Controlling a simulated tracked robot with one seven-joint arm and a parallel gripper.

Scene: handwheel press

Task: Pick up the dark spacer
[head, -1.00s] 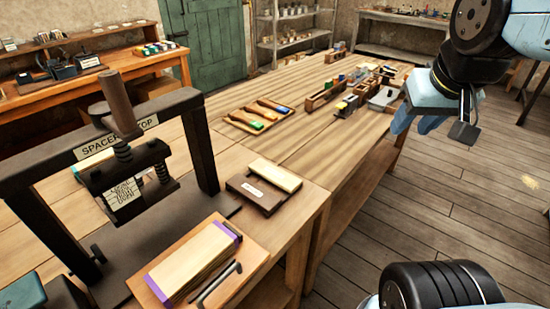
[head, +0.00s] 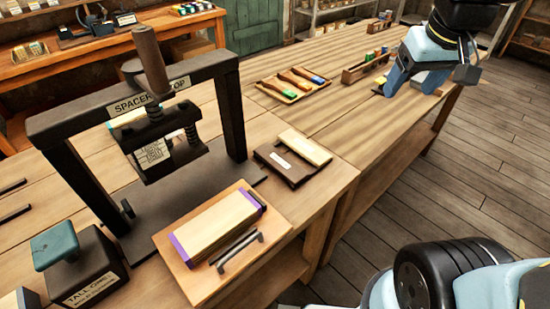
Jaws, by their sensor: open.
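A dark brown flat block (head: 285,169) with a small white label lies on the near bench, right of the press; it is the dark piece that fits the spacer's name. A pale wooden bar (head: 304,147) lies against its far right side; I cannot tell whether it rests on the dark block. My gripper (head: 416,84) is open and empty at the upper right, over the far bench's right edge, well apart from the dark block. Its fingers point down.
The black handwheel press (head: 150,130) stands at left. In front of it a wooden board (head: 190,285) holds a pale block with purple ends and a dark handle. A tray of coloured-handled tools (head: 290,85) lies farther back.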

